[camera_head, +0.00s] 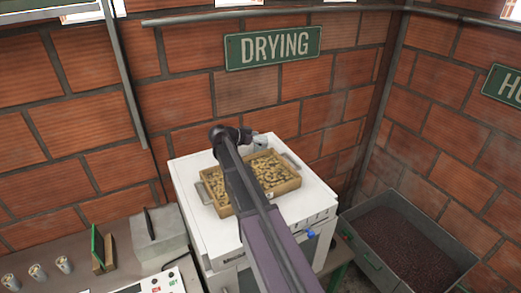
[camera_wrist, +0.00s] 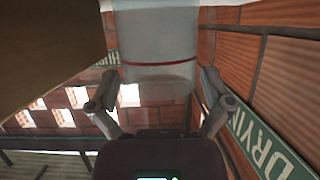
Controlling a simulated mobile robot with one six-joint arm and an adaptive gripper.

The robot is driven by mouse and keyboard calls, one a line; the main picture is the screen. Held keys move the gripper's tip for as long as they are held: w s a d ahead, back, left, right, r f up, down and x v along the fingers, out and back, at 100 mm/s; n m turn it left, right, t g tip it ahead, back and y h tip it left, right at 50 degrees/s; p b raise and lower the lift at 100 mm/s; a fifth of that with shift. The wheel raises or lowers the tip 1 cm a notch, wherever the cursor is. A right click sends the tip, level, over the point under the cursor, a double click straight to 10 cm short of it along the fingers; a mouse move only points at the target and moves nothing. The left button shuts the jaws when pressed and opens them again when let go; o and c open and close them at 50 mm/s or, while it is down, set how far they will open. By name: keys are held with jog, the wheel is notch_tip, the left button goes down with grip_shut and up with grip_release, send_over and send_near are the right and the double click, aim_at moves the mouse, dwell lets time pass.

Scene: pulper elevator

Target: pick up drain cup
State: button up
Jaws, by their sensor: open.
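The drain cup (camera_wrist: 158,40) is a clear, greyish vessel with a thin red line around it. It fills the upper middle of the wrist view, directly ahead of my gripper (camera_wrist: 158,88). The two fingers are spread apart, one on each side of the cup's near end, and I cannot tell if either touches it. In the head view my gripper (camera_head: 250,136) is at the back of the white machine (camera_head: 190,180), beyond a wooden tray. A small pale shape there appears to be the cup (camera_head: 261,143), and my arm hides part of this area.
The wooden tray (camera_head: 286,188) of pale beans sits on the machine under my arm. A large brown surface (camera_wrist: 45,50) fills the wrist view's upper left. A brick wall (camera_head: 300,120) is close behind. A metal bin (camera_head: 365,262) of dark beans stands right; small cups (camera_head: 37,272) stand left.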

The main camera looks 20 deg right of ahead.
dwell(0.4)
jog(key=c, duration=1.1)
jog(key=shift+o, duration=0.2)
jog(key=shift+r, duration=0.15)
notch_tip(320, 180, up, 10)
jog(key=p, duration=1)
jog(key=shift+f, duration=0.2)
